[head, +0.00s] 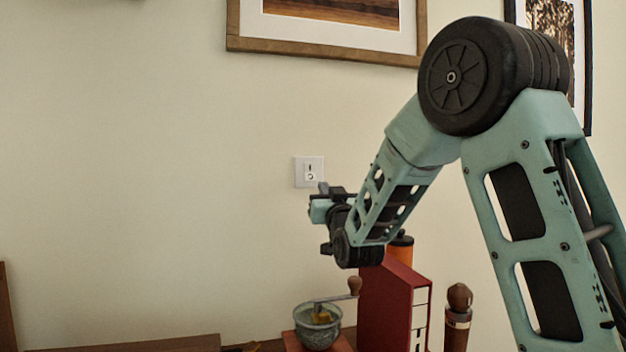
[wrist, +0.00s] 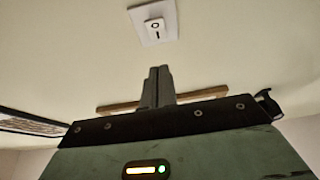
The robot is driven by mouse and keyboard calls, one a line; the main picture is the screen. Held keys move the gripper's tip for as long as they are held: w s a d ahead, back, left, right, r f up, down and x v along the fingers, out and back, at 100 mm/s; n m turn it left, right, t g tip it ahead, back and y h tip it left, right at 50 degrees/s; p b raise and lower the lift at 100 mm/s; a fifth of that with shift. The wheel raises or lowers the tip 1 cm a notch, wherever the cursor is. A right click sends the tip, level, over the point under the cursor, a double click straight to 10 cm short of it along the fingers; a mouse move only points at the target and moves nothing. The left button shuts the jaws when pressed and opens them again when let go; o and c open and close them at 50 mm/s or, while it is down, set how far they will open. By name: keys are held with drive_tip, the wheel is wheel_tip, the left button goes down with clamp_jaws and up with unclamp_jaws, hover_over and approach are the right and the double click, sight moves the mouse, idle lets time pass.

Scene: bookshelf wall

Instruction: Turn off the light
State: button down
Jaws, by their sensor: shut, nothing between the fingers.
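The light switch (head: 310,172) is a white square plate with a small rocker marked with a line above and a circle below, on the pale wall. In the wrist view the switch (wrist: 154,24) appears the other way up, near the top centre. I cannot tell which side of the rocker is pressed in. My gripper (head: 322,188) is just below and right of the switch in the head view. In the wrist view my gripper's fingers (wrist: 158,72) are closed together and empty, pointing toward the switch, with a visible gap in the picture between tips and plate.
Below my arm stand a grey hand grinder (head: 317,331), a red holder (head: 384,305), an orange container (head: 401,250) and a wooden mill (head: 458,318). A framed picture (head: 330,47) hangs above the switch. The wall left of the switch is bare.

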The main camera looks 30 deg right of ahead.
sight(310, 175)
drive_tip(key=p+x, duration=0.1)
drive_tip(key=x, duration=0.2)
drive_tip(key=f+p+x, duration=0.1)
drive_tip(key=x, duration=0.2)
drive_tip(key=f+p+x, duration=0.1)
drive_tip(key=x, duration=0.2)
drive_tip(key=shift+x, duration=0.8)
drive_tip(key=shift+w+d+f+p, duration=0.15)
drive_tip(key=shift+w+f+p, duration=0.2)
drive_tip(key=shift+w+f, duration=0.1)
drive_tip(key=b, duration=0.1)
drive_tip(key=f+b, duration=0.1)
drive_tip(key=b, duration=0.1)
drive_tip(key=shift+w+d+t+b, duration=0.1)
drive_tip(key=shift+w+t+b, duration=0.2)
drive_tip(key=shift+w+r, duration=0.1)
drive_tip(key=shift+r, duration=0.25)
